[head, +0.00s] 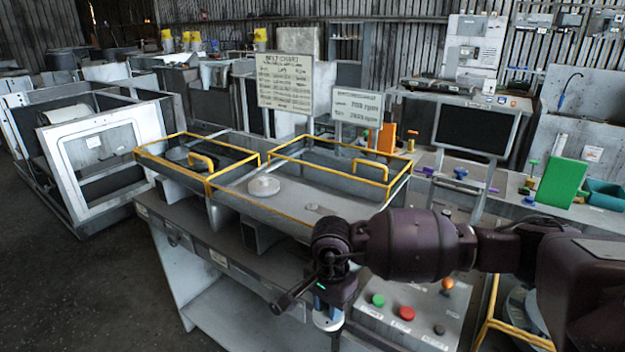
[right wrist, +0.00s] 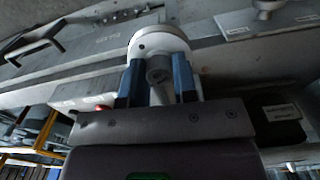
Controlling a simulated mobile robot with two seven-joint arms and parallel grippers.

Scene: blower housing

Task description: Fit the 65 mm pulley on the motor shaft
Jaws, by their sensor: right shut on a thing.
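My right gripper (head: 328,316) points down at the front edge of the workbench, beside the button panel. In the right wrist view its two blue fingers (right wrist: 158,82) are shut on a pale round pulley (right wrist: 160,42) with a grey hub between the fingers. In the head view the held pulley is mostly hidden by the gripper. I cannot tell its size or pick out the motor shaft for certain. Another pale disc (head: 263,186), likely a pulley, lies flat in the yellow-railed tray. My left gripper is not in view.
The yellow-railed tray (head: 340,174) stands on the bench behind my right arm. A panel with green and red buttons (head: 407,313) is close to the gripper. A belt chart sign (head: 285,83) and a dark monitor (head: 474,129) stand behind. Open floor lies at left.

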